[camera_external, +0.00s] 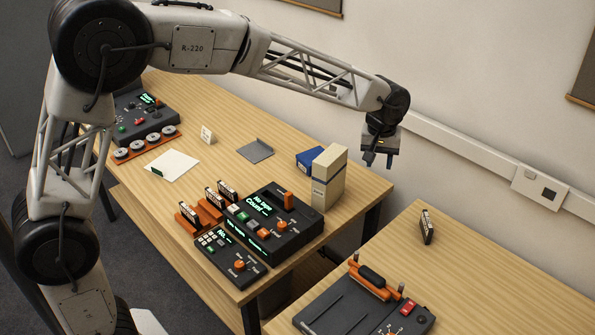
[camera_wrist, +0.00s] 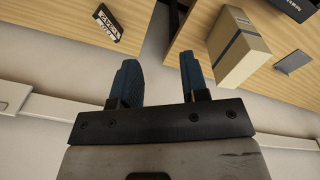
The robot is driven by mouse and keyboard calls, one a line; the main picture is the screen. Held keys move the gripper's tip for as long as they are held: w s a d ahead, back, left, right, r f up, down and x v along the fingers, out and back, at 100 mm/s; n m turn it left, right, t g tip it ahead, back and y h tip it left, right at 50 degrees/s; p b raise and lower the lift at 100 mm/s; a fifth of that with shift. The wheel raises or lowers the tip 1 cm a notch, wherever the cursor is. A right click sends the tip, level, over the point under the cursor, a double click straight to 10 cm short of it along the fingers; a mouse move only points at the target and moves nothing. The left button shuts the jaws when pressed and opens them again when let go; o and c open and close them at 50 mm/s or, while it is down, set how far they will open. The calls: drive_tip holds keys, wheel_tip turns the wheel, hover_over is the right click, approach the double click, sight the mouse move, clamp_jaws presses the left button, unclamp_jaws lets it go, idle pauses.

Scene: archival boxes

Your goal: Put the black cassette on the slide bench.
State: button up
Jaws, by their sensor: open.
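A black cassette (camera_external: 427,227) with a pale label stands on the right-hand table; it also shows in the wrist view (camera_wrist: 104,23), at the upper left. A dark bench-like device (camera_external: 330,308) with grooves and an orange carriage, seemingly the slide bench, sits at the front of that table, partly cut off by the picture's edge. My gripper (camera_external: 377,160) is open and empty, in the air near the wall, above and left of the cassette. Its two fingers (camera_wrist: 158,75) are apart in the wrist view, with bare wall and floor between them.
A beige upright box (camera_external: 328,180) and a blue box (camera_external: 309,160) stand near the left table's right end. Orange racks (camera_external: 208,212) hold more black cassettes beside dark consoles (camera_external: 275,222). A gap separates the two tables. Wall trunking (camera_external: 460,150) runs behind.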

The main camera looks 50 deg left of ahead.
drive_tip(key=s+a+r+m, duration=0.1)
drive_tip(key=s+a+r, duration=0.2)
drive_tip(key=s, duration=0.3)
drive_tip(key=s+a+r+m, duration=0.1)
drive_tip(key=s+a+r, duration=0.15)
drive_tip(key=s, duration=0.35)
drive_tip(key=s+a+f+m, duration=0.1)
drive_tip(key=s+a, duration=0.2)
drive_tip(key=s, duration=0.8)
drive_tip(key=s+a+f+m+t, duration=0.1)
drive_tip(key=s+a+m, duration=0.1)
drive_tip(key=s, duration=0.9)
drive_tip(key=s+a+f+m, duration=0.1)
drive_tip(key=s+a, duration=0.3)
drive_tip(key=s, duration=0.7)
drive_tip(key=shift+t, duration=0.4)
